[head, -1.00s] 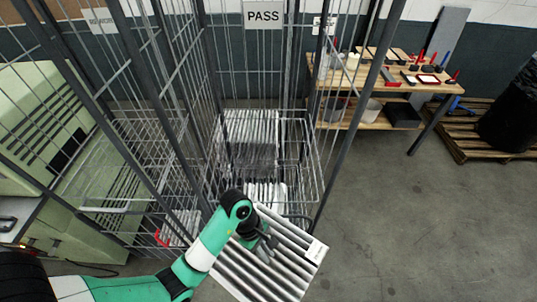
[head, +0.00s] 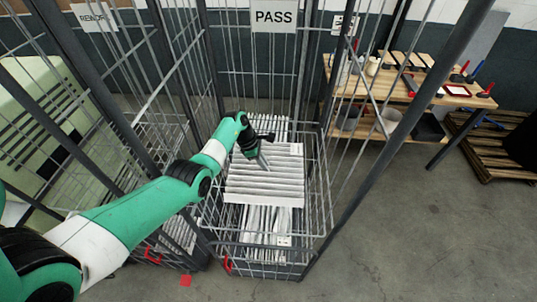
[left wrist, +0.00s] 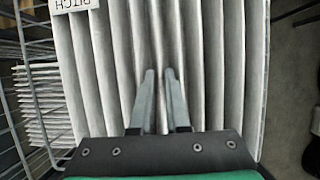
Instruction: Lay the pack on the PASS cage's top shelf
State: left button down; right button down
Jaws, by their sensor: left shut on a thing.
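The pack is a white pleated panel (head: 262,190) that lies roughly flat inside the PASS cage (head: 318,205), over other pleated white packs (head: 265,222). My left gripper (head: 264,163) reaches in from the left and is shut on the pack, towards its far part. In the left wrist view the two fingertips (left wrist: 160,75) are close together against the pleats of the pack (left wrist: 220,60), and part of a printed label shows at its top left. I cannot tell whether the pack touches what lies beneath it. My right gripper is not in view.
The PASS sign (head: 274,15) hangs on the cage's back. A dark cage post (head: 375,165) and wire walls stand close around the arm. A second cage with a REWORK sign (head: 93,15) is at left. A wooden workbench (head: 400,85) stands at the back right.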

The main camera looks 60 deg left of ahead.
pick_arm(q)
jog(key=shift+s+d+f, duration=0.1)
jog(key=shift+d+f, duration=0.1)
notch_tip(320, 180, down, 5)
jog(key=b, duration=0.5)
jog(key=shift+s+f, duration=0.1)
jog(key=shift+f+b, duration=0.25)
jog(key=shift+b, duration=0.05)
jog(key=c, duration=1.2)
grip_release()
jog(key=shift+r, duration=0.15)
notch_tip(320, 180, up, 4)
jog(key=p, duration=0.4)
jog(key=shift+r+p, duration=0.15)
jog(key=shift+p, duration=0.2)
